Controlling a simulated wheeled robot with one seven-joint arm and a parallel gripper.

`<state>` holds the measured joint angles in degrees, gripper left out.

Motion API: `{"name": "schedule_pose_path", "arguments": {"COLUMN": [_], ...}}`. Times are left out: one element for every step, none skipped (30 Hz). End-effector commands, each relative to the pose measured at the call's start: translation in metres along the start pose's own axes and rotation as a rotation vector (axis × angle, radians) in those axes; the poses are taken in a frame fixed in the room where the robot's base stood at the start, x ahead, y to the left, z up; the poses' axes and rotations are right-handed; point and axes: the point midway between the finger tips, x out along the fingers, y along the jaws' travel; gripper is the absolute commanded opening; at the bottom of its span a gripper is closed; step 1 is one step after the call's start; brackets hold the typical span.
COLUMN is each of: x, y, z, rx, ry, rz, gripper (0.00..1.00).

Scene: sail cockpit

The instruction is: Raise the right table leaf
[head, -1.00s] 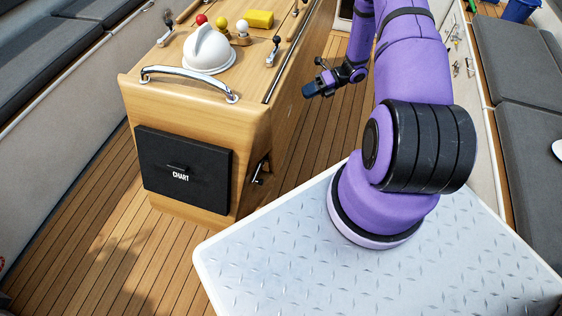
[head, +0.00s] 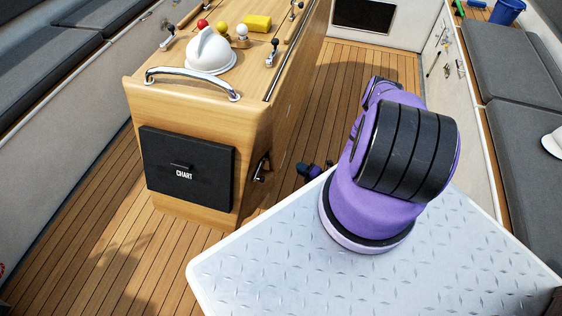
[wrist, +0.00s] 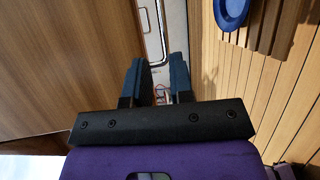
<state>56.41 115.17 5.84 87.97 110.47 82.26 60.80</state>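The wooden table (head: 215,130) stands left of my arm in the head view. Its right leaf (head: 300,75) hangs down along the right side, seen at a steep angle. A small dark metal fitting (head: 262,168) sits low on the table near that side's front edge. My gripper (head: 312,172) is low beside the table's right side in the head view, small and partly hidden behind my arm. In the wrist view my gripper (wrist: 157,82) has its two blue fingers apart with nothing held between them. A brown wood panel (wrist: 70,60) fills the left of the wrist view.
The table top carries a white domed compass (head: 208,52), a yellow block (head: 257,22) and several knobs and levers. A chrome rail (head: 190,80) crosses its front end. Grey cushioned benches (head: 510,70) line the right. Slatted floor (head: 350,75) is clear behind my arm.

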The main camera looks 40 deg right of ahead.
Motion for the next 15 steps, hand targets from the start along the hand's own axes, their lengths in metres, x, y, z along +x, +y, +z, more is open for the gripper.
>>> {"name": "schedule_pose_path", "arguments": {"x": [0.001, 0.002, 0.005, 0.008, 0.012, 0.018, 0.022, 0.027, 0.034, 0.039, 0.045, 0.052, 0.058, 0.063, 0.070], "y": [-0.002, -0.003, -0.003, -0.003, -0.003, -0.003, -0.002, -0.002, -0.002, -0.003, -0.003, -0.002, -0.002, -0.002, -0.003], "z": [-0.002, -0.002, -0.002, -0.002, -0.002, -0.002, -0.002, -0.002, -0.002, -0.002, -0.002, -0.002, -0.002, -0.002, -0.002], "rx": [0.004, 0.004, 0.005, 0.004, 0.004, 0.004, 0.004, 0.004, 0.002, 0.002, 0.002, 0.003, 0.003, 0.002, 0.002], "ry": [-0.008, -0.010, -0.011, -0.011, -0.010, -0.010, -0.010, -0.009, -0.007, -0.008, -0.007, -0.006, -0.007, -0.007, -0.007], "rz": [-0.002, -0.003, -0.003, -0.002, -0.002, -0.001, -0.001, -0.001, -0.001, -0.001, -0.002, -0.001, -0.001, -0.002, -0.002], "gripper": [0.21, 0.21, 0.21, 0.21, 0.21, 0.21, 0.21, 0.21, 0.21, 0.21, 0.21, 0.21, 0.21, 0.21, 0.21]}}
